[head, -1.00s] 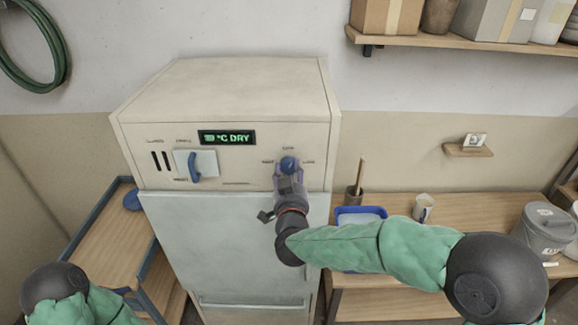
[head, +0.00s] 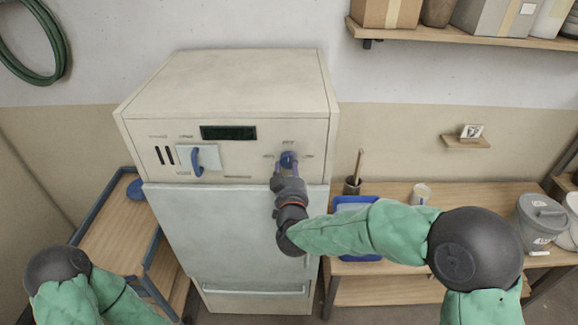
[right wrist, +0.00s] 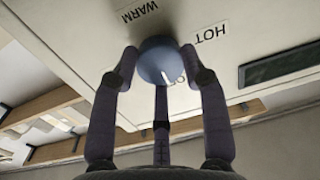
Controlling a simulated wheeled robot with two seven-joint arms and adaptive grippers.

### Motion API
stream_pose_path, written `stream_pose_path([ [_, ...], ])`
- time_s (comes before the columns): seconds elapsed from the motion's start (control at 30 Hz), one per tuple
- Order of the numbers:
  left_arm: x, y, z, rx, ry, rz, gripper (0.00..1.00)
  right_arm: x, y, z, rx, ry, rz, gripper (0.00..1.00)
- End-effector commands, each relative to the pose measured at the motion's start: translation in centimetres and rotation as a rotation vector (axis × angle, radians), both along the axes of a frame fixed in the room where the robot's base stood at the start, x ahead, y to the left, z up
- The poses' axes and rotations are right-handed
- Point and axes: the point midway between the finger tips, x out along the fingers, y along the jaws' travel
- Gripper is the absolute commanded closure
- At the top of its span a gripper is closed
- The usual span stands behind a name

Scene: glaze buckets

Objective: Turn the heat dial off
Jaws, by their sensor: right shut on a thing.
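The round blue heat dial (head: 288,159) is on the upper right of the cream cabinet's front panel (head: 225,190). The display (head: 229,133) above and left of the dial is dark. My left gripper is out of view; only part of that arm shows at the lower left.
A blue lever switch (head: 197,160) sits on the panel's left side. A blue-framed wooden cart (head: 115,235) stands left of the cabinet. At right, a wooden bench (head: 400,192) holds a blue tray (head: 358,202), a cup (head: 421,193) and a grey bucket (head: 540,222).

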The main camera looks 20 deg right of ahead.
Motion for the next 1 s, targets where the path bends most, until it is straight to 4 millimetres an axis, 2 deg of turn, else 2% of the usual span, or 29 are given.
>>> stream_pose_path([
  [0.03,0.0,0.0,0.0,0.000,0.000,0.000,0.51,-0.1,0.1,-0.5,-0.003,0.011,0.002,0.88],
  [0.23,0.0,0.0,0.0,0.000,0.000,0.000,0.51,-0.1,0.1,-0.6,-0.001,0.012,0.003,0.88],
  [0.27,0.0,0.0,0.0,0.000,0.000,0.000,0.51,-0.1,0.1,-0.6,-0.001,0.012,0.003,0.49],
  [0.3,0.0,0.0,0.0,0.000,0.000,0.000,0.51,-0.1,0.1,-0.6,-0.001,0.012,0.003,0.38],
  [0.33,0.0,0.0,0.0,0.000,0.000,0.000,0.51,-0.1,0.1,-0.6,-0.002,0.011,0.003,0.31],
  [0.73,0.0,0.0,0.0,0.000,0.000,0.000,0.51,-0.4,0.1,-0.2,0.000,0.003,0.001,0.31],
  [0.87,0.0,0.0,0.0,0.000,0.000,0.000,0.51,-1.7,0.5,-0.2,0.001,0.004,0.002,0.31],
  [1.0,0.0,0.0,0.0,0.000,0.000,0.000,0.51,-4.3,1.1,-0.2,0.000,0.004,0.004,0.31],
])
